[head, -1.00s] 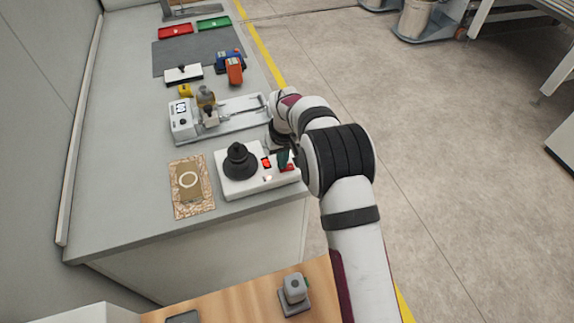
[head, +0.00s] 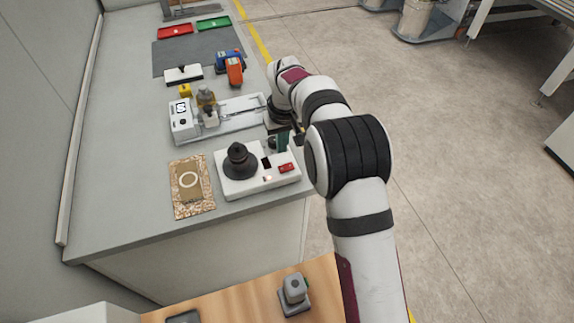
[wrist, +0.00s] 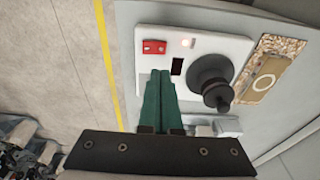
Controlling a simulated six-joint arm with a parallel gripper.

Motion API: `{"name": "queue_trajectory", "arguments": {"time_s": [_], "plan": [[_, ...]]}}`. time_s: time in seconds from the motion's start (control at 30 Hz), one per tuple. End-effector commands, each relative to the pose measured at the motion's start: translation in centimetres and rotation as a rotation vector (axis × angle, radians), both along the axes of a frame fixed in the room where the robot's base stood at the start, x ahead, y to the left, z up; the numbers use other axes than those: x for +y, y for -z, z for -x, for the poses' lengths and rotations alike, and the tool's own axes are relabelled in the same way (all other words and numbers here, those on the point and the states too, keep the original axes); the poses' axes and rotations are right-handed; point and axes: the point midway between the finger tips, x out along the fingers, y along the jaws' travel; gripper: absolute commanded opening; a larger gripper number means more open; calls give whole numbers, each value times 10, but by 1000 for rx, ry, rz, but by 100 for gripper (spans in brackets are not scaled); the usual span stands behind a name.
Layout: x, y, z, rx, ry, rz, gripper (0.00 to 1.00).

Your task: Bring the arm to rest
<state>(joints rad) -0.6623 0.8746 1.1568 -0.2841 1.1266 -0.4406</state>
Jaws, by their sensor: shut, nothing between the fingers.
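My gripper (head: 281,147) has green fingers. In the head view it is above the right back part of a white device with a black domed knob (head: 239,162). In the wrist view the two fingers (wrist: 160,72) lie side by side, shut and empty. Their tips appear in front of the device's white top, apart from the red switch (wrist: 154,47) and the dark slot (wrist: 177,66). A small light (wrist: 188,42) glows by the switch. My arm reaches in from the lower right of the head view.
Behind the device stands a grey-white coater unit (head: 182,122) with a long bed. A patterned plate with a ring (head: 189,188) lies to the left. Open floor is to the right.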

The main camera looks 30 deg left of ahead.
Motion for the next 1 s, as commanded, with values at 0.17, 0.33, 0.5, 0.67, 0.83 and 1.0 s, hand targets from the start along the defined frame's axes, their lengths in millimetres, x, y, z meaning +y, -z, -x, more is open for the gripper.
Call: {"name": "queue_trajectory", "arguments": {"time_s": [0.17, 0.33, 0.5, 0.67, 0.83, 1.0], "plan": [[0, -1, 0, 0, 0, 0, 0], [0, -1, 0, 0, 0, 0, 0], [-33, -29, 1, 16, 93, -7, 0], [-160, -107, 53, 92, 458, -30, 0], [-269, -139, 180, 189, 897, -66, 0], [-302, -120, 275, 257, 1179, -94, 0]]}}
